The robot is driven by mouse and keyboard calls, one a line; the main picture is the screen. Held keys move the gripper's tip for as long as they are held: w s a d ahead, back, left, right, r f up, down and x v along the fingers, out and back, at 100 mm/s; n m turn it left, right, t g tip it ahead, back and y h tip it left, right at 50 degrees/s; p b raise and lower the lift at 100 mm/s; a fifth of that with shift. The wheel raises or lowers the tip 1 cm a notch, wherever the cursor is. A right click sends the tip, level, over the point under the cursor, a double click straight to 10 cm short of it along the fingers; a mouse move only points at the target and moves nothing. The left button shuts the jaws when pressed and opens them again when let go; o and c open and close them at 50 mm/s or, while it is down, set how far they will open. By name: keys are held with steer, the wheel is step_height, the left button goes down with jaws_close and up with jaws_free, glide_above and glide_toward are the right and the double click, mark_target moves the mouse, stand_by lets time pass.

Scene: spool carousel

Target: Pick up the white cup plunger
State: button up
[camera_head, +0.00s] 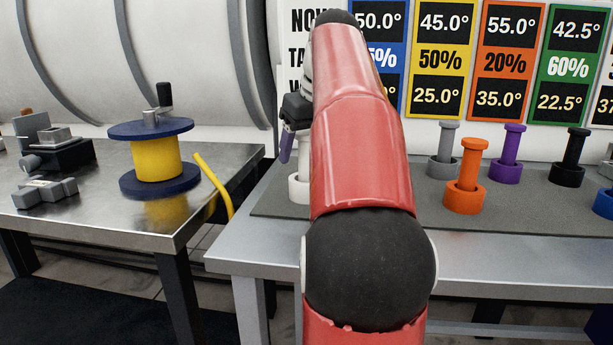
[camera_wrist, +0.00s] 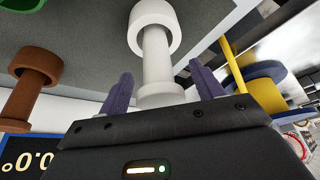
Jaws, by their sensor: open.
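The white cup plunger (camera_head: 299,188) stands on the grey mat, mostly hidden behind my red arm in the head view. In the wrist view the white cup plunger (camera_wrist: 158,62) shows its wide ring base, its stem and its round knob. My gripper (camera_head: 287,147) is above the plunger in the head view, with one purple finger visible. In the wrist view my gripper (camera_wrist: 162,86) is open, one purple finger on each side of the knob end. I see no finger touching the plunger.
Grey (camera_head: 443,150), orange (camera_head: 466,175), purple (camera_head: 508,152) and black (camera_head: 568,160) plungers stand to the right on the mat. A brown plunger (camera_wrist: 32,75) is beside the white one. A yellow spool (camera_head: 155,158) stands on the left table. A number board (camera_head: 480,60) is behind.

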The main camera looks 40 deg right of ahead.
steer(key=shift+w+f, duration=0.1)
steer(key=shift+f, duration=0.15)
steer(key=c, duration=1.3)
jaws_close()
steer(key=shift+r, duration=0.15)
